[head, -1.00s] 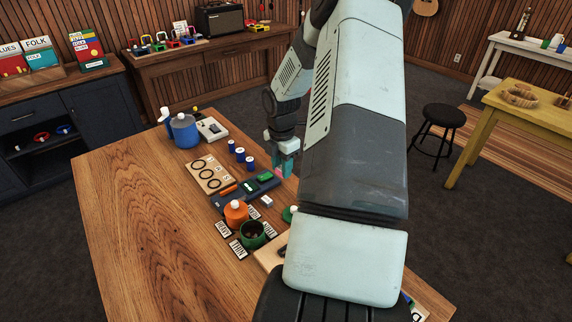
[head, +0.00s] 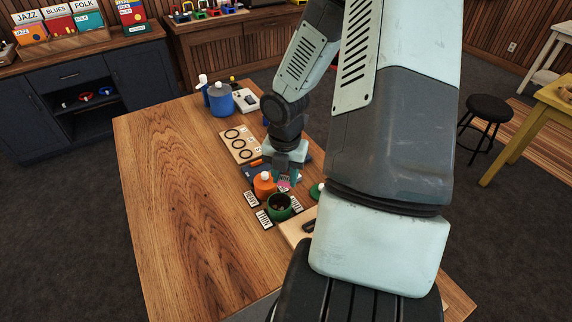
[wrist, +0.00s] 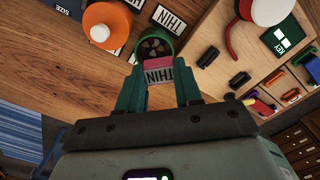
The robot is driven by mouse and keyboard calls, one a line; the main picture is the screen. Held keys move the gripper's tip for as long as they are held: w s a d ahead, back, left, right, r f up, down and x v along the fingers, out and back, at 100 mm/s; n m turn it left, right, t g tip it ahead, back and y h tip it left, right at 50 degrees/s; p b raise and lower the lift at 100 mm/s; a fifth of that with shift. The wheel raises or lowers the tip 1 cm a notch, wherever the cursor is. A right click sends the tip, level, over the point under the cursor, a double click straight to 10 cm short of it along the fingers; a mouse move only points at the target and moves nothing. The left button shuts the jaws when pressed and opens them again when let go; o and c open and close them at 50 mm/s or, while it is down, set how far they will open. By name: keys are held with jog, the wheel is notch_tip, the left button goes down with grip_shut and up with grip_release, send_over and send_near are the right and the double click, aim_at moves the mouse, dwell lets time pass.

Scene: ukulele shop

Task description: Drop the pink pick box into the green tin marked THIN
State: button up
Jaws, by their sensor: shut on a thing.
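The pink pick box (wrist: 158,63), with a white face reading THIN, is between the fingers of my gripper (wrist: 160,82). In the head view the box (head: 284,184) shows as a small pink patch under my gripper (head: 285,178). The green tin (head: 279,213) stands open just in front of it, with dark contents inside. In the wrist view the tin (wrist: 170,34) lies just beyond the box, which overlaps its near edge. The box is above the table, apart from the tin's opening as far as I can tell. THIN cards (wrist: 203,51) lie beside the tin.
An orange tin with a white knob (head: 264,186) stands close to the left of the green tin. A wooden tray (wrist: 265,50) with several small items lies to the right in the wrist view. The table's left half (head: 185,210) is clear.

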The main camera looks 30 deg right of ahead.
aim_at(285, 178)
jog(key=shift+f, duration=0.75)
jog(key=o, duration=1.1)
jog(key=shift+c, duration=0.2)
jog(key=shift+r, duration=0.1)
notch_tip(285, 178, up, 11)
